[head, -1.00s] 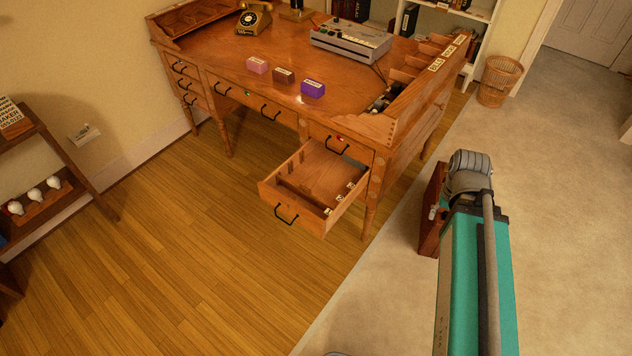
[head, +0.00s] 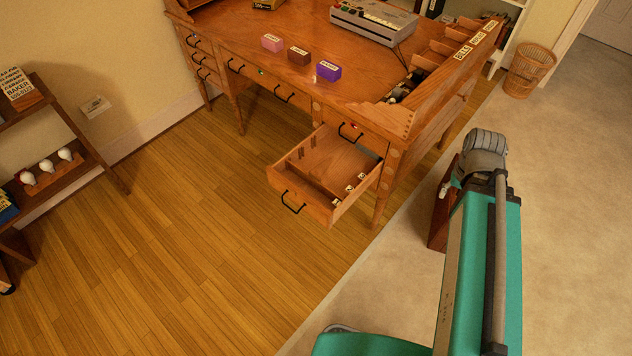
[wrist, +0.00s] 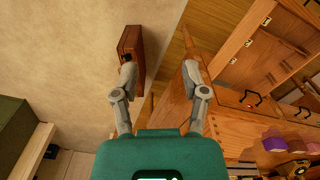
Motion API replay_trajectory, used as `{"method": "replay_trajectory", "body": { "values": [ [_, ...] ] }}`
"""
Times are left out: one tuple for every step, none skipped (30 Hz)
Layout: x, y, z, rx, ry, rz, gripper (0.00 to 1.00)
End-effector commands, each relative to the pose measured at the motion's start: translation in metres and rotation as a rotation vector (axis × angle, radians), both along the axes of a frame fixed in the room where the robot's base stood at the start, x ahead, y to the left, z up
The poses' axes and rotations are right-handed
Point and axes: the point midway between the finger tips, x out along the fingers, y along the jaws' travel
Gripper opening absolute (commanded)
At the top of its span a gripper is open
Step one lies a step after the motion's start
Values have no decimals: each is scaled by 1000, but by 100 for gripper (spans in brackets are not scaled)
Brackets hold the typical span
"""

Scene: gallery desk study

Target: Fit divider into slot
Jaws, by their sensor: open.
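A wooden desk drawer (head: 333,164) stands pulled out at the desk's right front; it also shows at the upper right of the wrist view (wrist: 249,55). A thin brown strip (head: 314,185), which looks like the divider, lies inside along the drawer's front part. I cannot tell whether it sits in a slot. Small notched pieces show at the drawer's left side and small white-marked pieces at its right. My gripper (wrist: 160,72) is open and empty, left of the drawer in the wrist view, clear of it.
The desk top (head: 262,65) holds pink (head: 272,43), brown (head: 299,55) and purple (head: 328,71) labelled blocks and a grey machine (head: 374,22). A reddish-brown wooden piece (wrist: 131,45) stands near my left finger. Open floor (head: 200,240) lies before the drawer.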

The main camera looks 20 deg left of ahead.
Motion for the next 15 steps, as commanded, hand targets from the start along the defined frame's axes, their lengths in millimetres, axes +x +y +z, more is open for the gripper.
{"method": "replay_trajectory", "body": {
  "values": [
    [0,0,0,0,0,0,68],
    [0,0,-1,-1,0,0,74],
    [1,1,-1,-2,-1,-1,81],
    [1,1,-2,-3,-1,-2,87],
    [2,2,-3,-5,-2,-2,92],
    [4,4,-5,-9,-3,-4,100],
    [5,6,-7,-12,-4,-5,100],
    [7,8,-10,-16,-6,-8,100],
    [10,11,-13,-24,-9,-13,100],
    [12,13,-16,-31,-11,-14,100],
    [14,17,-20,-38,-14,-15,100],
    [18,22,-25,-48,-19,-21,100],
    [21,26,-29,-58,-23,-26,100],
    [24,31,-33,-68,-28,-32,100],
    [29,37,-39,-81,-35,-42,100]
  ]
}}
